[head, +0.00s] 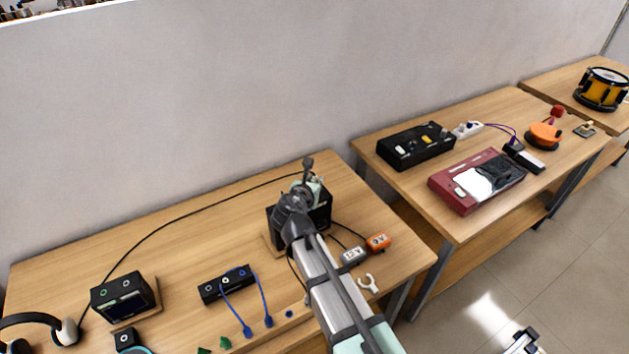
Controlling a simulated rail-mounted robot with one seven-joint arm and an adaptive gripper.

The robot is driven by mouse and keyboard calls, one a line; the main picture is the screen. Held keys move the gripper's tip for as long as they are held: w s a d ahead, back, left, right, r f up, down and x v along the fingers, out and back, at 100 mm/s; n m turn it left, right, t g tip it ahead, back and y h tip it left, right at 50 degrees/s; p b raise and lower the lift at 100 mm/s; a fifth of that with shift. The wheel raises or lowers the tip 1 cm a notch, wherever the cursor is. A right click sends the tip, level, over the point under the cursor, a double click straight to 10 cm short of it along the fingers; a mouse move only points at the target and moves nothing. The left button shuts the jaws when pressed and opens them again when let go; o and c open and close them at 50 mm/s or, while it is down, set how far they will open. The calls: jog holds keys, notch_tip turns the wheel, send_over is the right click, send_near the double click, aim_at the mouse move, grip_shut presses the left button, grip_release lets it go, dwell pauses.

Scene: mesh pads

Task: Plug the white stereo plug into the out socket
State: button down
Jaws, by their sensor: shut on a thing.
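My arm reaches over the middle table, and its wrist covers part of a black box (322,217). My gripper (309,164) is small and mostly hidden at the arm's far end, above that box. It is shut. A thin black cable (190,222) runs from the headset (66,331) at lower left up to the gripper, so the white stereo plug appears to be at that end; the plug itself is hidden. A black device with ringed sockets (122,298) stands at left. The out socket cannot be picked out; no label is readable.
A low black box (224,285) has blue cables (263,300) hanging from it. Grey (353,256) and orange (379,242) blocks lie right of my arm. A white forked piece (369,284) lies near the front edge. The table's back left is clear except for the cable.

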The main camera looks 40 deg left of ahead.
jog(key=shift+f+b, duration=0.7)
jog(key=shift+f, duration=0.7)
jog(key=c, duration=1)
grip_release()
jog(key=v, duration=1.2)
